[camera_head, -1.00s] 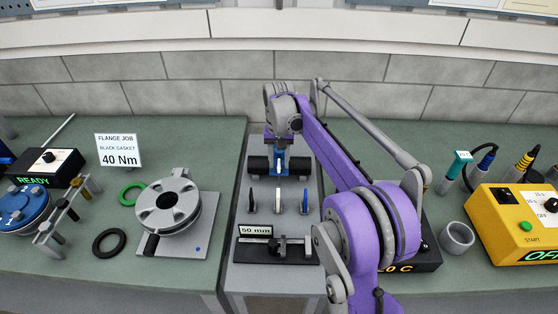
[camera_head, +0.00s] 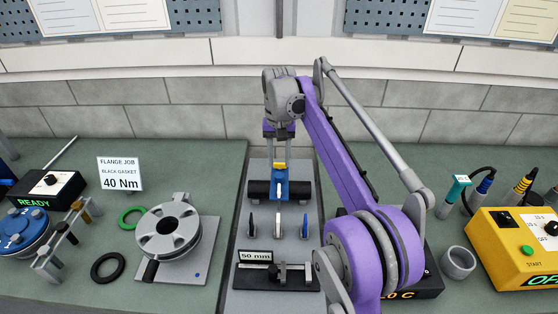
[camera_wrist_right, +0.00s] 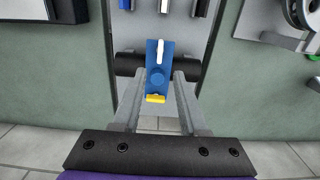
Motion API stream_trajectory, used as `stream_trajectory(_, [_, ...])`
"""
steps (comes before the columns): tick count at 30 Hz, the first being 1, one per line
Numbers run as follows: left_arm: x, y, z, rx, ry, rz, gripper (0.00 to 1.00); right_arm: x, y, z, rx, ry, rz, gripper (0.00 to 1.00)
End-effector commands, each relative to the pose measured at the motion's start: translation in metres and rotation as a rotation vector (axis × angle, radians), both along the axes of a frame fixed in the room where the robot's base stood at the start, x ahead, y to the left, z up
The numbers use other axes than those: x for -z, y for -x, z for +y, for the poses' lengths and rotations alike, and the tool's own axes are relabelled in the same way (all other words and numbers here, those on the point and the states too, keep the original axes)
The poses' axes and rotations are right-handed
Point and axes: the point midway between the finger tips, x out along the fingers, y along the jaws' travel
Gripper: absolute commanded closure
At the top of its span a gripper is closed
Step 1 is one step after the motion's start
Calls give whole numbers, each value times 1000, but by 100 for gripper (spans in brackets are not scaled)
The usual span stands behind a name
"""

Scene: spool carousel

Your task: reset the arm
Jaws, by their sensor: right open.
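My right gripper (camera_head: 279,152) hangs with its fingers down over the grey middle stand, at the end of my purple and grey arm. It is open and empty. In the right wrist view its two grey fingers (camera_wrist_right: 157,82) stand apart on either side of a blue tool (camera_wrist_right: 158,77) with a white lever and a yellow end. In the head view this blue tool (camera_head: 279,187) rests by a black roller-like holder (camera_head: 258,190), below the fingertips and apart from them. My left gripper is not in view.
Several small pegs (camera_head: 278,224) and a 50 mm gauge (camera_head: 262,275) lie in front of the tool. A flange fixture (camera_head: 167,232) and a 40 Nm sign (camera_head: 120,174) stand left. A yellow power box (camera_head: 510,248) and a grey cup (camera_head: 458,262) stand right. A tiled wall is behind.

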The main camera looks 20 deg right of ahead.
Motion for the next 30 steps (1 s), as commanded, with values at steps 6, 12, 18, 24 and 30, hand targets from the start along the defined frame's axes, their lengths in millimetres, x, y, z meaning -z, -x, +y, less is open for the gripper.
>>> stream_trajectory(6, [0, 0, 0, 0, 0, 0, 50, 0, 0, 0, 0, 0, 0, 57])
stream_trajectory(12, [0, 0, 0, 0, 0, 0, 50, -2, 13, 8, -25, 4, -27, 57])
stream_trajectory(18, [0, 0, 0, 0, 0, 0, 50, 1, 63, 32, -116, 22, -130, 57])
stream_trajectory(24, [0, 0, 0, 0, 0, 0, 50, 26, 132, 56, -223, 49, -252, 57])
stream_trajectory(30, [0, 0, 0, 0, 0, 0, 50, 73, 204, 74, -326, 77, -372, 57])
